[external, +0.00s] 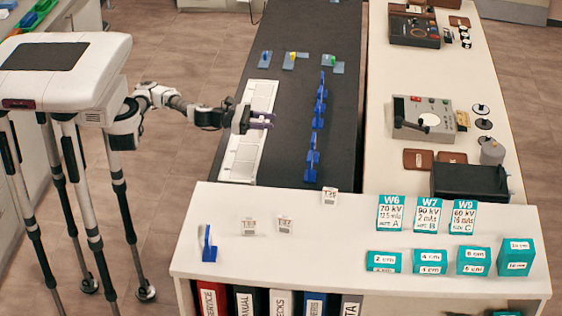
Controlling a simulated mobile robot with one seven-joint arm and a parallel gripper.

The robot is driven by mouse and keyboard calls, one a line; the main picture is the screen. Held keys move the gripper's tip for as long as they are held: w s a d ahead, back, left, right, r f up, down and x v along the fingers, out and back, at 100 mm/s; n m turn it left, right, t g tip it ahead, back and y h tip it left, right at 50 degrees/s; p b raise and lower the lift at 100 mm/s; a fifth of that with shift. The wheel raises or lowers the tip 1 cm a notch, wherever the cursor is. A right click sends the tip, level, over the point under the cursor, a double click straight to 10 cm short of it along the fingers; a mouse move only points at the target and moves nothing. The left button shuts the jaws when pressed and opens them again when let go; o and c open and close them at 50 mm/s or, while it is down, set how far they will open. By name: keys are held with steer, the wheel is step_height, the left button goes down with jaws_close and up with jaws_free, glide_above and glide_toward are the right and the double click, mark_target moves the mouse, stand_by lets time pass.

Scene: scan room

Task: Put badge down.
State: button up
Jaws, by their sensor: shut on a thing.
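My gripper (261,119) reaches in from the left and is above the long white sectioned tray (238,160) on the dark bench. Its fingers point right and are shut on the badge. The badge is too small and too covered by the fingers to make out. Whether it touches the tray cannot be told. Small white labelled tags (285,224) lie on the white counter in front, well apart from my gripper.
Blue stands (313,158) form a row right of the tray, and more small blue holders (289,61) sit at the back. The white counter (340,240) carries teal cards (428,215) and teal blocks (431,261). Dark bench surface (285,160) is bare between tray and row.

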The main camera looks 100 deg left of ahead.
step_height(320, 180, down, 15)
steer(key=shift+f, duration=0.2)
stand_by(0.3)
steer(key=shift+f+b, duration=0.25)
steer(key=shift+b, duration=0.3)
steer(key=o, duration=1)
steer(key=shift+c, duration=0.2)
steer(key=shift+r, duration=0.1)
steer(key=shift+r+p, duration=0.2)
steer(key=shift+p, duration=0.2)
steer(key=s+b, duration=0.2)
steer(key=shift+s+f, duration=0.3)
step_height(320, 180, up, 8)
steer(key=p, duration=0.3)
steer(key=shift+s+f+p, duration=0.2)
steer(key=shift+f+p, duration=0.05)
steer(key=shift+p, duration=0.15)
